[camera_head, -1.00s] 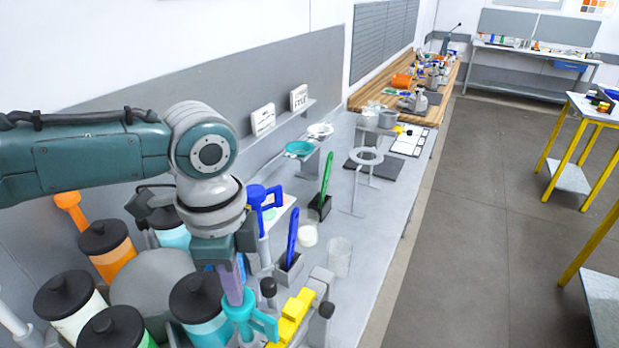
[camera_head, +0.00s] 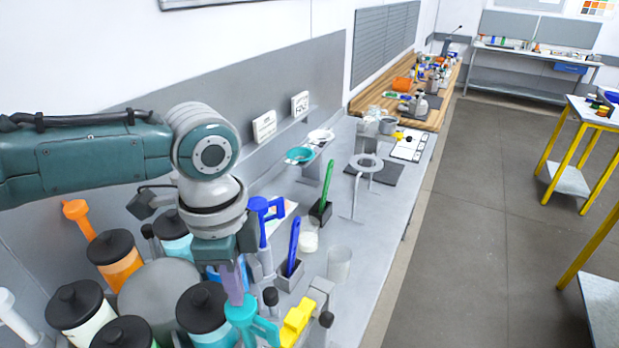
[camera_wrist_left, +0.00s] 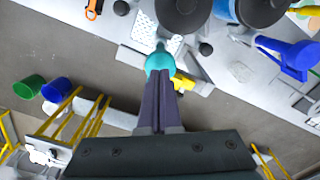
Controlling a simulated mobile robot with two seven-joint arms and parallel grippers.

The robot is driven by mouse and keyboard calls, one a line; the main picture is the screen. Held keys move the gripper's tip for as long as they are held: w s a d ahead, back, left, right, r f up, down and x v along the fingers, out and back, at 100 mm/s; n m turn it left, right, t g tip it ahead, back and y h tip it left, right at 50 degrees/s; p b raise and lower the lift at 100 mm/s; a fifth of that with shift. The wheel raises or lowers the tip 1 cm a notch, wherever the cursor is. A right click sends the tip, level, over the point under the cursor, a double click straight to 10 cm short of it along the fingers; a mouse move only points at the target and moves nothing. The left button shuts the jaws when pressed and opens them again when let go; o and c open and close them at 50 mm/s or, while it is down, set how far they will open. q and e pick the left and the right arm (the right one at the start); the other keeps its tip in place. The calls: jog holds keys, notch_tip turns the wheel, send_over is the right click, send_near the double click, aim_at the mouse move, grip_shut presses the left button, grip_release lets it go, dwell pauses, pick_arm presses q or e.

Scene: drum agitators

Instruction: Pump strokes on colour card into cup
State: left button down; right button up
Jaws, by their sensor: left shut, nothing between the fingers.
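My left gripper (camera_head: 235,292) is shut and empty, pointing down onto the top of a teal pump (camera_head: 243,316). In the left wrist view its closed fingertips (camera_wrist_left: 158,82) meet or overlap the round teal pump head (camera_wrist_left: 160,61); I cannot tell whether they press it. A blue pump (camera_head: 263,216) stands farther back, also in the wrist view (camera_wrist_left: 290,52). A pale card with a coloured patch (camera_head: 288,208) lies partly hidden behind it; its marks are unreadable. A clear cup (camera_head: 339,265) stands on the bench to the right. My right gripper is not in view.
Black-lidded drums (camera_head: 115,258) crowd the bench's left side around a grey disc (camera_head: 158,295). Blue (camera_head: 293,245) and green (camera_head: 328,185) upright tools stand in holders. The bench strip along the right edge is clear.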

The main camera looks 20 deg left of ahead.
pick_arm(q)
jog(key=shift+r, duration=0.1)
notch_tip(320, 180, up, 4)
jog(key=p, duration=0.4)
jog(key=shift+r+p, duration=0.15)
jog(key=shift+p, duration=0.2)
jog(key=shift+r+p, duration=0.4)
jog(key=shift+r, duration=0.35)
